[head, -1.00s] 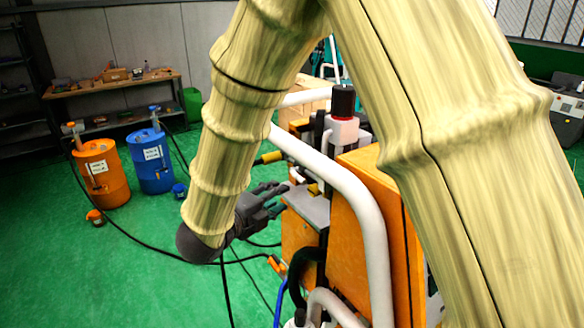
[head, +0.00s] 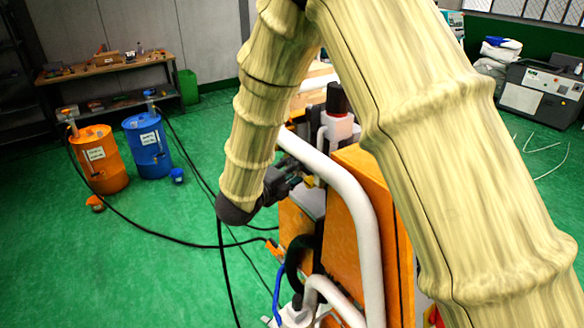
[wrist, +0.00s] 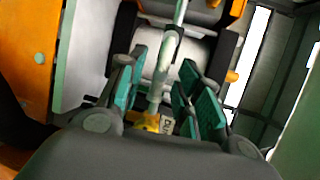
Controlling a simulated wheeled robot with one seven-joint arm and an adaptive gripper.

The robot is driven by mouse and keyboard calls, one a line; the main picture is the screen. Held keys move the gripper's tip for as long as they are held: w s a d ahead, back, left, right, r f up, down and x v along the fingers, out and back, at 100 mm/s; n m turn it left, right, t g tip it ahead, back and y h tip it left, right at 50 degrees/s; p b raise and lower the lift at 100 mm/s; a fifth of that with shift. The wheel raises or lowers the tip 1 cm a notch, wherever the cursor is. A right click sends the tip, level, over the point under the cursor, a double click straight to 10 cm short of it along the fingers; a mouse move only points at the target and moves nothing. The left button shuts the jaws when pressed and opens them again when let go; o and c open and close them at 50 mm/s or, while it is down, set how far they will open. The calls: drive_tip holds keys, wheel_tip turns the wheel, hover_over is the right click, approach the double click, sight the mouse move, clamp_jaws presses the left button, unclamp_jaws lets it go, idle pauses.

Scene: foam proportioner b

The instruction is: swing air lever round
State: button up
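My gripper (head: 290,178) is at the left side of the orange machine, close to a small yellow part (head: 309,183) that is likely the air lever. In the wrist view my gripper (wrist: 163,72) is open, with teal pads on both sides of a pale rod (wrist: 160,78). A yellow piece (wrist: 152,122) sits at the rod's near end, beside a small white label (wrist: 167,125) that is partly hidden. Gaps show between the pads and the rod. I cannot tell whether the rod belongs to the air lever. My arm hides part of the machine in the head view.
The orange machine (head: 357,215) has a white tube frame (head: 350,190) beside my gripper. An orange drum (head: 98,160) and a blue drum (head: 148,147) stand at left, with black hoses across the green floor. A workbench (head: 105,72) stands behind them.

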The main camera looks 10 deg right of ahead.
drive_tip(key=shift+w+d, duration=0.1)
drive_tip(key=shift+d, duration=0.05)
clamp_jaws()
